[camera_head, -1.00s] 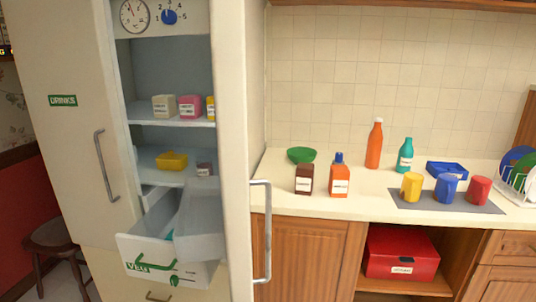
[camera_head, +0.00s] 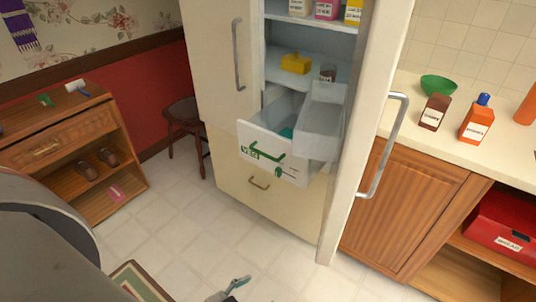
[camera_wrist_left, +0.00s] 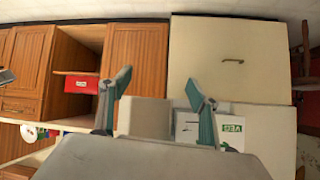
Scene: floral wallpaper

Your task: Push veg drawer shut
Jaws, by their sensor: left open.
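A pale bin (camera_head: 320,125) by the open right-hand door overlaps the drawer's right part in the head view. The drawer front also shows upside down in the left wrist view (camera_wrist_left: 232,138), beyond one finger. My left gripper (camera_wrist_left: 157,80) is open, its teal fingers spread with nothing between them. Only a fingertip (camera_head: 232,287) shows at the head view's bottom edge, low in front of the fridge.
The open fridge door's grey handle (camera_head: 385,150) juts out to the right of the drawer. A closed lower drawer (camera_head: 260,190) is underneath. A stool (camera_head: 185,115) and wooden cabinet (camera_head: 75,140) stand left. Tiled floor (camera_head: 190,235) in front is mostly clear.

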